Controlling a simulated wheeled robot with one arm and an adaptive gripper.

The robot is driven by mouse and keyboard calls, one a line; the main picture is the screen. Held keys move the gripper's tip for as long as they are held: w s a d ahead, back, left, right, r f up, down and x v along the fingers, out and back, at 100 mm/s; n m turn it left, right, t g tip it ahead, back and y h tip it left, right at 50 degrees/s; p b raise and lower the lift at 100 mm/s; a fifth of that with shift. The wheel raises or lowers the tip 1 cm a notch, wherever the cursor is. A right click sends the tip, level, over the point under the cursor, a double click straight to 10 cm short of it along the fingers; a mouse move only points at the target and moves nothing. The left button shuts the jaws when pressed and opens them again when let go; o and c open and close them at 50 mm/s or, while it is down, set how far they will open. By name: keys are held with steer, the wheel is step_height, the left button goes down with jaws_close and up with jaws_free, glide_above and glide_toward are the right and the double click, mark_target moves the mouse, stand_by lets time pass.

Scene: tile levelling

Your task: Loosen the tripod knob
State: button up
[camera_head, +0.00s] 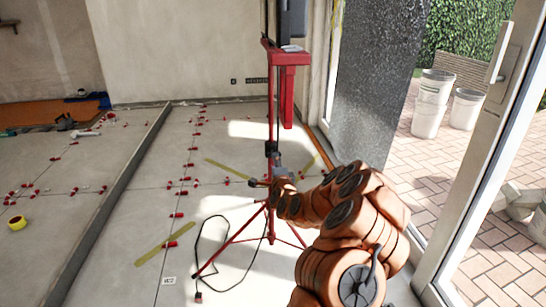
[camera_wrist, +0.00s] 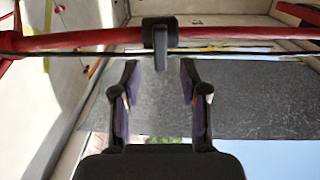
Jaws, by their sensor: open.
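A red tripod (camera_head: 271,115) stands upright on the tiled floor, its legs spread. In the wrist view its red pole (camera_wrist: 90,39) runs across the top. A black knob (camera_wrist: 160,36) with a short lever sits on this pole. My gripper (camera_wrist: 159,72) is open, its two dark fingers apart. The lever points down towards the gap between the fingertips, and I see no clear contact. In the head view my gripper (camera_head: 267,181) is beside the tripod's lower pole, and the knob cannot be clearly made out there.
A black cable (camera_head: 200,245) loops on the floor near the tripod legs. Several red levelling clips (camera_head: 178,215) line the tile joints. A yellow tape roll (camera_head: 17,222) lies at left. A dark stone slab (camera_head: 385,80) and a door frame (camera_head: 480,150) stand at right.

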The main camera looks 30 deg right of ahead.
steer(key=shift+b+x, duration=0.65)
steer(key=shift+x, duration=2.65)
jaws_close()
